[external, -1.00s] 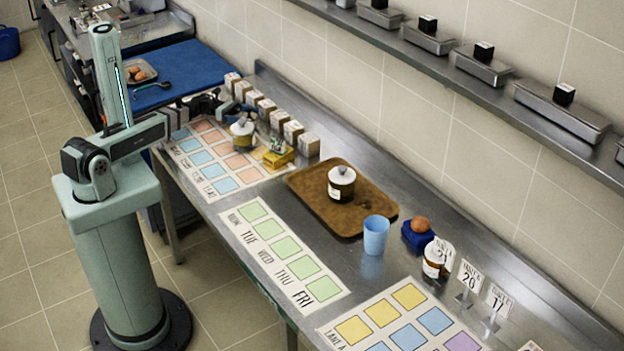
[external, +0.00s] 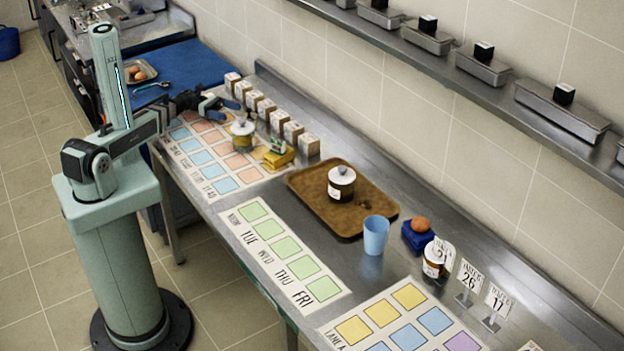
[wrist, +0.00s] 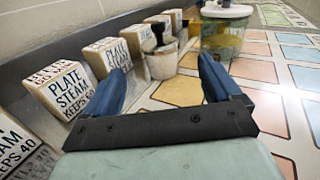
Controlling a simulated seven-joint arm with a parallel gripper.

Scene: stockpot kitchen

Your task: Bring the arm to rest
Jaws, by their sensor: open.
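My gripper (external: 228,104) is at the far end of the counter, above the printed sheet (external: 205,172) and close to a row of small labelled boxes (external: 268,108). In the wrist view my gripper (wrist: 160,78) has its two blue fingers spread wide with nothing between them. Beyond the fingers stand a lidded glass jar (wrist: 223,40) and a small white container with a dark top (wrist: 161,62). The labelled boxes (wrist: 62,90) run along the left of the wrist view. The fingers look clear of all of these.
A lidded jar (external: 341,186) stands on a brown tray (external: 318,217). A blue cup (external: 375,236), a brown egg on a blue block (external: 418,238) and another jar (external: 434,262) are nearer. A blue mat (external: 195,62) lies beyond. A wall shelf (external: 440,60) runs above the counter.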

